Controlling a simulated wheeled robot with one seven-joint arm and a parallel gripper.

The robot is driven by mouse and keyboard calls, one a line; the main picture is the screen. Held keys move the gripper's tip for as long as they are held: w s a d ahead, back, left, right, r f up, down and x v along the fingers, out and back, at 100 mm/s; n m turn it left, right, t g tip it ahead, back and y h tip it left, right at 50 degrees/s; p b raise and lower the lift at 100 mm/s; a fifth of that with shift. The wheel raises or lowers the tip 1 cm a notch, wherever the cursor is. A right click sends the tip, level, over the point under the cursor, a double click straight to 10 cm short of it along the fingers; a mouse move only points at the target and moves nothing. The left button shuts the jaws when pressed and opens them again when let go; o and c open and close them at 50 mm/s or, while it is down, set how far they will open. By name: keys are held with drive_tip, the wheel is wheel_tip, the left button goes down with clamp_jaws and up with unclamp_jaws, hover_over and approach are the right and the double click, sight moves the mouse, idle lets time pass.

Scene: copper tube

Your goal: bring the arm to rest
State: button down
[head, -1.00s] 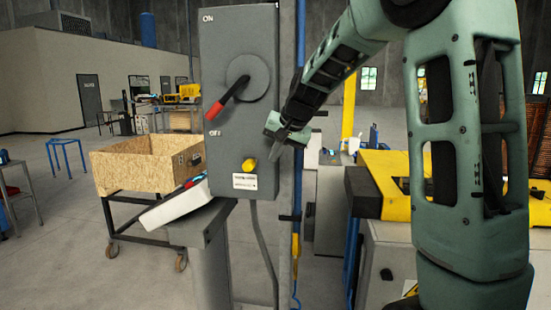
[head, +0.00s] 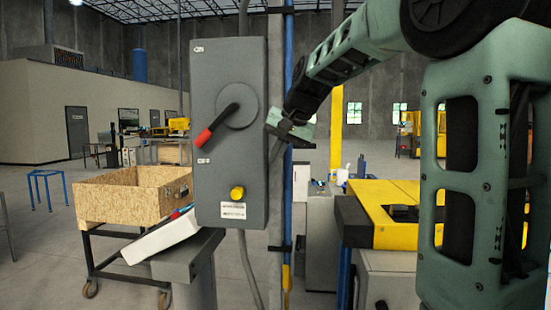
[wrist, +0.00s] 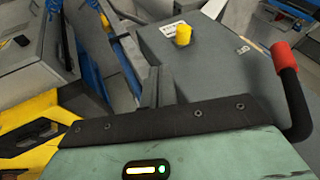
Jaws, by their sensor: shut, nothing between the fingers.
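My green arm reaches in from the right in the head view. My gripper (head: 284,130) is shut and empty, just right of a grey switch box (head: 228,180). The box carries a black lever with a red grip (head: 205,137), pointing down and left toward the lower label. A yellow button (head: 237,193) sits below it. The yellow button (wrist: 183,34) and the red grip (wrist: 285,57) show there too. I cannot tell whether the fingers touch the box.
A yellow-topped machine (head: 395,203) stands to the right, below my arm. A wooden crate (head: 130,200) on a cart stands at the left. A white slanted item (head: 160,238) lies on a grey stand below the box. Open floor lies at the far left.

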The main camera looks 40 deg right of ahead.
idle(0.3)
drive_tip(key=s+a+f+n+g+y+b, duration=0.1)
drive_tip(key=s+a+f+n+g+b, duration=0.2)
drive_tip(key=a+f, duration=0.8)
drive_tip(key=s+a+f+n+g+y+b, duration=0.1)
drive_tip(key=s+a+f+n, duration=0.4)
drive_tip(key=a, duration=1)
drive_tip(key=s+a+f+n+g+b, duration=0.1)
drive_tip(key=s+a+f+n, duration=0.3)
drive_tip(key=s+f, duration=0.4)
drive_tip(key=s+a+f+n+g+h+b, duration=0.1)
drive_tip(key=s+a+f+n, duration=0.4)
drive_tip(key=s+f, duration=0.3)
drive_tip(key=shift+s+a+g, duration=0.25)
drive_tip(key=shift+s+g, duration=0.05)
drive_tip(key=shift+s, duration=0.65)
